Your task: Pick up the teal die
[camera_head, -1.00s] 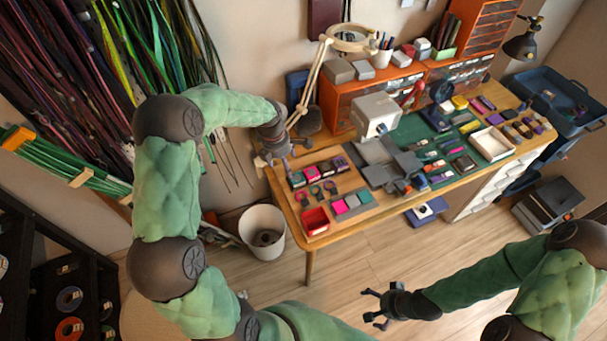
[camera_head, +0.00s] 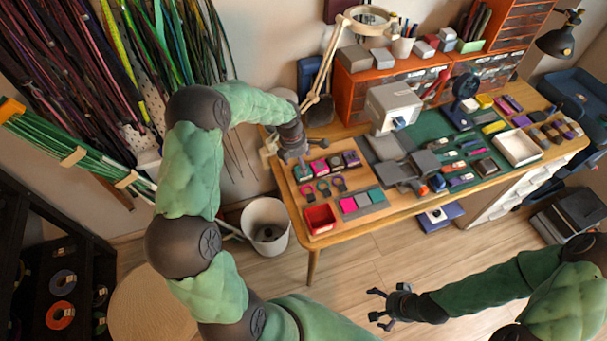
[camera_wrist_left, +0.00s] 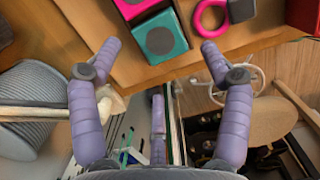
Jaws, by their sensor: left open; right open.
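The teal die (camera_wrist_left: 162,38), a cube with teal and black faces, lies on the wooden table top in the left wrist view. In the head view it seems to be the leftmost block (camera_head: 302,173) in a short row at the table's left end, small and hard to make out. My left gripper (camera_head: 294,158) is open and empty, close behind that row. In the left wrist view its fingers (camera_wrist_left: 160,50) are spread either side of the die's near end, apart from it. My right gripper (camera_head: 376,304) is open and empty, over the floor in front of the table.
A pink-and-black block (camera_wrist_left: 138,8) sits beside the die, and a pink ring (camera_wrist_left: 198,18) lies to its right. A red bin (camera_head: 320,217) and flat pink and teal tiles (camera_head: 362,200) are at the table's front left. A lamp (camera_head: 318,85) stands behind.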

